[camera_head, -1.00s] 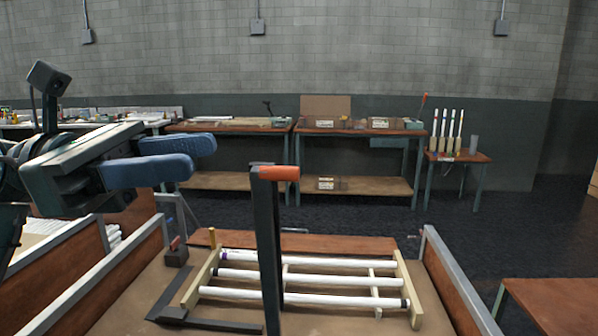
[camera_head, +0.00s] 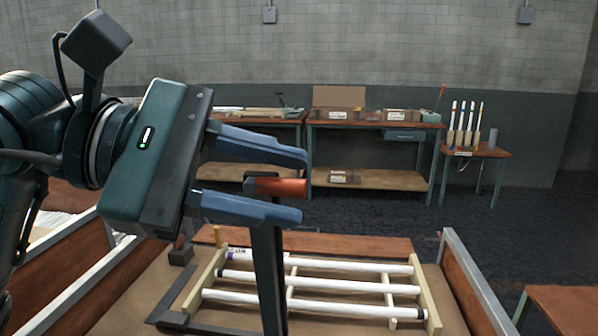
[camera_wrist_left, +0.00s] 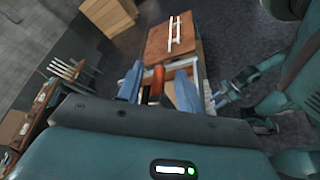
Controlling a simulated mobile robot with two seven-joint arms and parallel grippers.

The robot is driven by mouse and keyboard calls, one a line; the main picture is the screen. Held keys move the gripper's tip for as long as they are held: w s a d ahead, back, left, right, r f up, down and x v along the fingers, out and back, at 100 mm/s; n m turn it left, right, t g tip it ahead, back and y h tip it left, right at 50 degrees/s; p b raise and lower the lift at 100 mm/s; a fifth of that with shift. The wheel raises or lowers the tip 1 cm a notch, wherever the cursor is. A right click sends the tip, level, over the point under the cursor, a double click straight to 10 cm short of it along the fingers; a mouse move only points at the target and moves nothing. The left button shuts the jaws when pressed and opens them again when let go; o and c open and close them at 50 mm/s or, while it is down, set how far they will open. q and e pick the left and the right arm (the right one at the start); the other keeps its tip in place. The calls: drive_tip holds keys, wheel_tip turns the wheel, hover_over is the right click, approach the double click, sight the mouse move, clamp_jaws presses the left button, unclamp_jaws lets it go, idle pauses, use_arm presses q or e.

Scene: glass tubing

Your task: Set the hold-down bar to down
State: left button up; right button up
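The hold-down bar (camera_head: 268,275) is a dark upright bar with an orange-red grip (camera_head: 275,187) at its top. It stands raised, nearly vertical, at the front of a wooden rack (camera_head: 428,300) holding white tubes (camera_head: 310,285). My left gripper (camera_head: 302,186) is open, with its blue fingers above and below the grip in the head view. The grip also shows between the fingers in the left wrist view (camera_wrist_left: 157,82); contact cannot be told. My right gripper seems to show small at the right of the left wrist view (camera_wrist_left: 222,97), its opening unclear.
The rack lies in a tray with wooden, metal-edged sides (camera_head: 468,285). A dark flat bracket (camera_head: 185,300) lies at the rack's left. Benches (camera_head: 370,120) with boxes and a small table (camera_head: 475,152) with upright tubes stand along the back wall. Open floor lies between.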

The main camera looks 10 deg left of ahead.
use_arm(q)
drive_tip(key=shift+x, duration=1.35)
drive_tip(key=shift+c, duration=0.4)
clamp_jaws()
drive_tip(key=shift+f, duration=0.1)
